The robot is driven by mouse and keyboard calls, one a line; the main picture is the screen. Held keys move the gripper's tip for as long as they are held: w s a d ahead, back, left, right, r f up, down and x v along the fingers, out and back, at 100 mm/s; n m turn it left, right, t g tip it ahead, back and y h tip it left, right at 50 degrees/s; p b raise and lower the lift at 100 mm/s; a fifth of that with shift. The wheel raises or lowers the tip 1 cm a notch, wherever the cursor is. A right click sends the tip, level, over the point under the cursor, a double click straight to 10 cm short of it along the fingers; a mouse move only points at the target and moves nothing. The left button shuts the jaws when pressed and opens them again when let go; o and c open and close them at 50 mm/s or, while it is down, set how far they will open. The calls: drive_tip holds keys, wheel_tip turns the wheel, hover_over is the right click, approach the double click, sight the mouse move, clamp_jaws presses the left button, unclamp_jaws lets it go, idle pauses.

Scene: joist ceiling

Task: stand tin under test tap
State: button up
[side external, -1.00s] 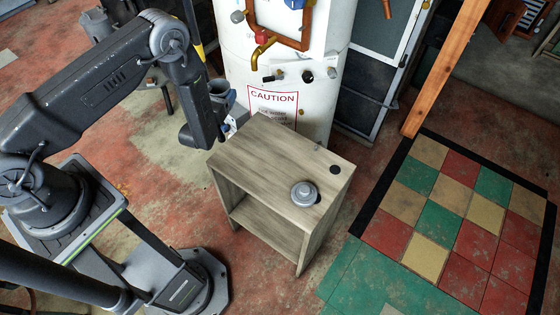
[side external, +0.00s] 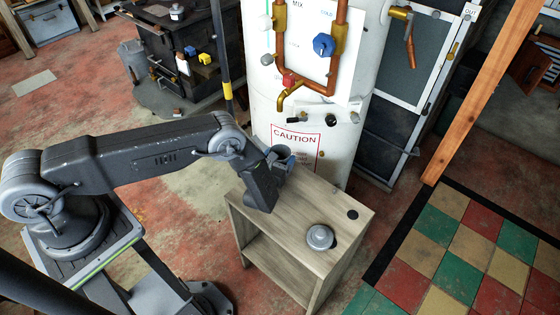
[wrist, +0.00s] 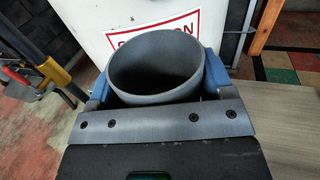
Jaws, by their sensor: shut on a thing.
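My gripper (wrist: 155,88) is shut on a grey, open-topped tin (wrist: 155,70), with blue fingers on either side of it. The tin is upright and looks empty in the wrist view. In the side view my gripper (side external: 281,160) holds it by the back left of a wooden cabinet, in front of the white tank. A brass tap (side external: 291,97) with a red handle sticks out of the tank, above and a little right of the tin. I cannot tell the exact gap between them.
The wooden cabinet (side external: 285,213) has a grey round lidded object (side external: 320,237) and a small dark disc (side external: 352,214) on top. The white tank (side external: 345,150) bears copper pipes, a blue knob (side external: 323,45) and a caution sign (side external: 297,143). A wooden post (side external: 480,95) stands to the right.

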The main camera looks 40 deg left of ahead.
drive_tip(key=shift+f, duration=0.75)
drive_tip(key=shift+f, duration=0.15)
drive_tip(key=o, duration=1.1)
